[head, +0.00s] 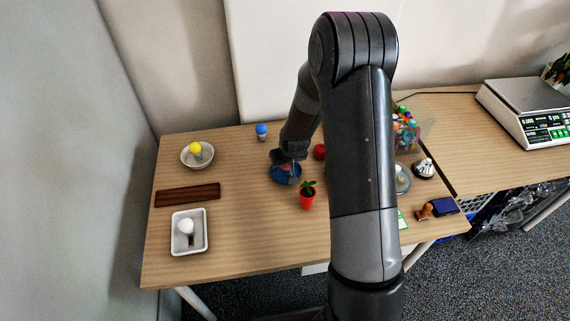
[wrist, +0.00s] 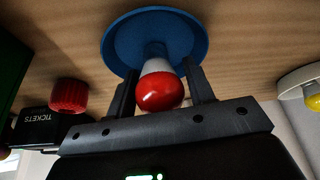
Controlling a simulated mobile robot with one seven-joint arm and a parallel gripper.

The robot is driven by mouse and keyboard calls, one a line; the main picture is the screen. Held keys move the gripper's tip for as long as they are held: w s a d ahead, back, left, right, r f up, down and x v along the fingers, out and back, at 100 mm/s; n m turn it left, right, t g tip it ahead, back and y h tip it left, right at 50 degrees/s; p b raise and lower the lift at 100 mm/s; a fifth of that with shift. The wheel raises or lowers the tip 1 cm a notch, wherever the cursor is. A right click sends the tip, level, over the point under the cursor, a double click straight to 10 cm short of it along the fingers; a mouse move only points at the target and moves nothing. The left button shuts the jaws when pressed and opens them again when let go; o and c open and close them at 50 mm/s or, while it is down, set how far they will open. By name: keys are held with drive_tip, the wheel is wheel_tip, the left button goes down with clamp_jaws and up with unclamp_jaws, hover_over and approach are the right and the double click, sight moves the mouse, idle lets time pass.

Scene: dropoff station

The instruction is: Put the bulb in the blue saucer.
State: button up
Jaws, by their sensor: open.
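The blue saucer (wrist: 118,45) lies on the wooden table, and in the head view the blue saucer (head: 287,179) is partly hidden by my gripper (head: 286,163). A red bulb (wrist: 160,92) with a pale grey base stands in or just over the saucer in the wrist view. Whether its base touches the saucer I cannot tell. My gripper (wrist: 161,70) is open, with one finger on each side of the bulb. Other bulbs are a yellow one (head: 195,148), a blue one (head: 261,129) and a white one (head: 186,227).
The yellow bulb sits in a white bowl (head: 198,163), the white bulb in a white tray (head: 189,247). A brown wooden strip (head: 188,195) lies between them. The front middle is clear.

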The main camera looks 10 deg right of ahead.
drive_tip(key=s+f+v, duration=0.1)
drive_tip(key=s+v, duration=0.1)
drive_tip(key=v, duration=1.3)
drive_tip(key=s+f+v, duration=0.1)
drive_tip(key=s+v, duration=0.1)
drive_tip(key=v, duration=1.4)
drive_tip(key=s+r+m, duration=0.1)
drive_tip(key=s+r, duration=0.2)
drive_tip(key=s, duration=0.5)
drive_tip(key=s+d+r+m+t, duration=0.1)
drive_tip(key=s+r, duration=0.3)
drive_tip(key=s, duration=0.4)
drive_tip(key=shift+h, duration=0.3)
drive_tip(key=shift+r, duration=0.15)
